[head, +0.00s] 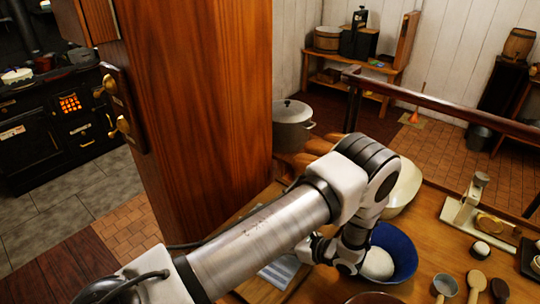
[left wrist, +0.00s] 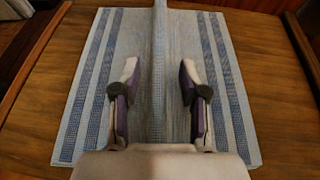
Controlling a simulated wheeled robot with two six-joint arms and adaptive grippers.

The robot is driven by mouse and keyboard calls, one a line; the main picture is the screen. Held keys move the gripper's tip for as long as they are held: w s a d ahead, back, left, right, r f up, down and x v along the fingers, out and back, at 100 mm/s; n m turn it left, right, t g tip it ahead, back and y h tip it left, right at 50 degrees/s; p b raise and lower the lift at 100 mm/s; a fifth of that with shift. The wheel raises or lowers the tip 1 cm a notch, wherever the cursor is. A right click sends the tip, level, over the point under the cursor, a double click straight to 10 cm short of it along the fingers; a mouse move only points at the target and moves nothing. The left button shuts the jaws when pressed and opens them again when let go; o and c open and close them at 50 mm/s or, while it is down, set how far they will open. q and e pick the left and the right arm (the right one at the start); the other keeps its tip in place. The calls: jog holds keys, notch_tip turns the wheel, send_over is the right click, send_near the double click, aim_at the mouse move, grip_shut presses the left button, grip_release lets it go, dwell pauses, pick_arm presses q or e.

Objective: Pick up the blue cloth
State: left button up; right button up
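The blue cloth (left wrist: 98,75) is pale blue-grey with darker blue stripes along its sides. It lies on a wooden surface in the left wrist view, with a raised fold (left wrist: 159,45) running down its middle. My left gripper (left wrist: 158,68) is open over the cloth, one finger on each side of the fold, with gaps to it. I cannot tell whether the fingertips touch the cloth. My right gripper is not in view.
A blue bowl (head: 398,245) with a pale round lump (head: 378,264) stands right of my wrist, a cream bowl (head: 405,188) behind it. A scale (head: 466,210) and several spoons lie farther right. A wooden post (head: 205,110) rises left of the counter; a lidded pot (head: 291,125) is behind.

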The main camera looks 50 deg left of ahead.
pick_arm(q)
jog(key=c, duration=0.5)
grip_shut()
jog(key=shift+r, duration=0.1)
